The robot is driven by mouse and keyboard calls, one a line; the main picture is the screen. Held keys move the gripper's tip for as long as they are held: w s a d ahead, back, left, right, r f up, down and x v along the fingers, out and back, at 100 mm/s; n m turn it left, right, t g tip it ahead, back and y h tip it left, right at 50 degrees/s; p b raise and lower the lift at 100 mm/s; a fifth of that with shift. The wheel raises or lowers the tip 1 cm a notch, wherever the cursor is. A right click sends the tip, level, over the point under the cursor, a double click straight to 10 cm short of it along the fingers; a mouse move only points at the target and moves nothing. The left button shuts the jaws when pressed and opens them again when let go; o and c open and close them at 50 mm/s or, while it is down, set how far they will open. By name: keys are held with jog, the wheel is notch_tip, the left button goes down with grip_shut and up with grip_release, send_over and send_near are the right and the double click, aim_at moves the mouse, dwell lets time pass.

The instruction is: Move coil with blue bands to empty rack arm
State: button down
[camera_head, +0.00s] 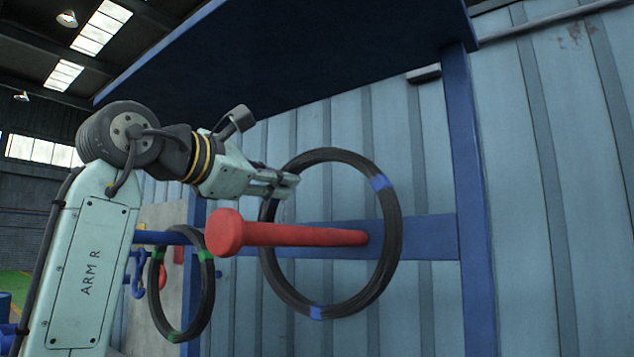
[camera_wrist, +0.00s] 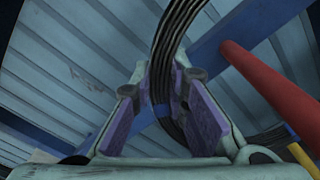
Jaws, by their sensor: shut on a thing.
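The black coil with blue bands (camera_head: 391,245) hangs upright from my gripper (camera_head: 284,185), which is shut on its upper left rim. The red rack arm (camera_head: 300,235) is bare of any other coil. It passes through the coil's opening: its round tip is in front of the ring, and its base shows inside the ring. The coil's rim appears clear of the arm. The red arm (camera_wrist: 265,80) also shows right of the gripper in the wrist view.
A coil with green bands (camera_head: 207,300) hangs on a blue rack arm (camera_head: 165,238) at the left. A blue crossbeam (camera_head: 430,238) and blue post (camera_head: 468,200) stand behind, against a corrugated wall (camera_head: 540,130). A dark blue panel (camera_head: 300,60) overhangs the arm.

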aim_at(273, 212)
jog(key=shift+s+a, duration=0.1)
jog(key=shift+a, duration=0.05)
notch_tip(273, 212, down, 5)
jog(key=b, duration=0.5)
jog(key=shift+s+f, duration=0.1)
jog(key=r+p+v, duration=0.1)
jog(key=p+v, duration=0.2)
jog(key=v, duration=2.7)
jog(key=shift+a+r, duration=0.15)
jog(key=shift+r, duration=0.2)
